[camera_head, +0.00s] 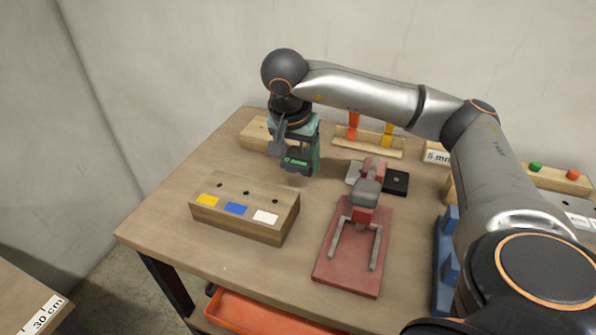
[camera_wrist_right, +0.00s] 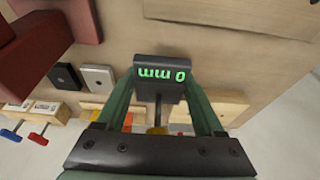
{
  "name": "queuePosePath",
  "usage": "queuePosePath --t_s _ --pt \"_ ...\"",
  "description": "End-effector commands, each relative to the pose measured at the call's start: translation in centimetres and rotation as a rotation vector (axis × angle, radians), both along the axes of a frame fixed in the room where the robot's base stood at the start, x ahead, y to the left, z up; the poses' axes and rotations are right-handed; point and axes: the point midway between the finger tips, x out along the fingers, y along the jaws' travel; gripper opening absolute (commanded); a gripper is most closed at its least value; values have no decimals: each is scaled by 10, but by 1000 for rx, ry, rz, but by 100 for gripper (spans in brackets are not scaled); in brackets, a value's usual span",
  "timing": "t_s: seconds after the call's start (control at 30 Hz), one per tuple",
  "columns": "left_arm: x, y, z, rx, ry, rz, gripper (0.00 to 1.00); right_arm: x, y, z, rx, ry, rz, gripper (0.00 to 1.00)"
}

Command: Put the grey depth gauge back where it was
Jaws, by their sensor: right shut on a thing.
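The grey depth gauge is a small dark body with a lit green display, seen in the head view (camera_head: 296,162) and close up in the right wrist view (camera_wrist_right: 163,64), where "0 mm" reads upside down. My right gripper (camera_head: 302,153) is shut on it, with a green finger on each side of the gauge. The gripper and gauge are over the back left of the table, behind the wooden block with holes (camera_head: 242,226). A thin dark rod shows beside the gauge body. I cannot tell whether the gauge touches anything. My left gripper is not in view.
The holed block has yellow, blue and white patches. A plain wooden block (camera_head: 254,136) stands behind the gripper. A red fixture (camera_head: 345,270), a black plate (camera_head: 397,182) and a rack with orange and yellow pegs (camera_head: 362,149) are to the right. The left table edge is bare.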

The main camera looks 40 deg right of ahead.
Motion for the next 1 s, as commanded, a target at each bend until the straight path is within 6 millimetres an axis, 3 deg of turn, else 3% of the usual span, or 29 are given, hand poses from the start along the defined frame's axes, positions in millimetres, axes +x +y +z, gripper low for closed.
queuePosePath --t_s 0.17,0.4,0.83,0.87,1.0 --pt "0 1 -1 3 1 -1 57 8 -5 -11 1 -1 -1 3" --pt "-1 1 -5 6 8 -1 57 11 -8 -43 0 0 1 3" --pt "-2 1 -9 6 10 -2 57 11 -8 -51 0 -1 0 3" --pt "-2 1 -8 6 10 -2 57 11 -8 -51 0 -1 1 71" --pt "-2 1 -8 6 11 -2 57 11 -8 -50 0 -1 0 87"
